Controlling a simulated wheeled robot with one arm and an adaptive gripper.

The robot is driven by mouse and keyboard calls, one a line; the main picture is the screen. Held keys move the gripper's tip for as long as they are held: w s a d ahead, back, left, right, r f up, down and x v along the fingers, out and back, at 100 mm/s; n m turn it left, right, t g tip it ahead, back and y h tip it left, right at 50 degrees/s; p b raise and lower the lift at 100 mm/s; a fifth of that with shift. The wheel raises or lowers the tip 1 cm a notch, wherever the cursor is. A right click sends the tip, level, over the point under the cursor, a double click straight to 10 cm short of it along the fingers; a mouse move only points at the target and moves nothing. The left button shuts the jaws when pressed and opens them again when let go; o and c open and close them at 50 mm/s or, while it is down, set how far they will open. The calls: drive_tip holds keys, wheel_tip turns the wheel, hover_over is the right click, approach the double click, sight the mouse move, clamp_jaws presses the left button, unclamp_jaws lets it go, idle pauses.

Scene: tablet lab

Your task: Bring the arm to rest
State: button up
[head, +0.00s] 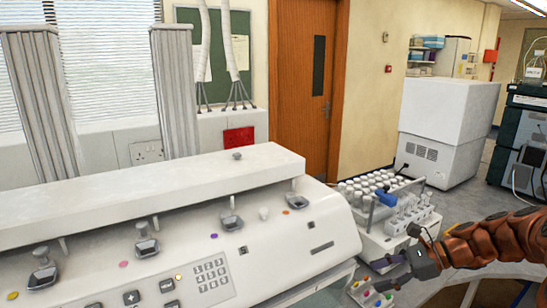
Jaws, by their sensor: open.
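My arm comes in from the right edge of the head view, with orange-brown segmented links. My gripper (385,273) is dark grey and points left and slightly down. It is open, with nothing seen between its fingers. It is just in front of the white rack unit and appears above a small pale tray (356,289) with several coloured pieces. Whether the fingers touch anything there cannot be told from this view.
A long white instrument (330,236) with a keypad and several small metal cups fills the left and front. A white rack (372,243) holds several capped bottles and vials beside my gripper. A large white box-shaped machine (450,105) stands behind. Open floor shows at right.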

drive_tip(key=s+a+r+n+g+h, duration=0.1)
drive_tip(key=s+a+n+g+h, duration=0.35)
drive_tip(key=s+a+n, duration=1)
drive_tip(key=s+d+f+n+h, duration=0.2)
drive_tip(key=s+d+h, duration=0.1)
drive_tip(key=s, duration=0.6)
drive_tip(key=s+d+f+n+h+b, duration=0.1)
drive_tip(key=s+d+n+h, duration=0.2)
drive_tip(key=s, duration=0.6)
drive_tip(key=shift+s+f+h, duration=0.35)
drive_tip(key=shift+s+h, duration=0.05)
drive_tip(key=shift+h, duration=0.15)
drive_tip(key=shift+d, duration=0.1)
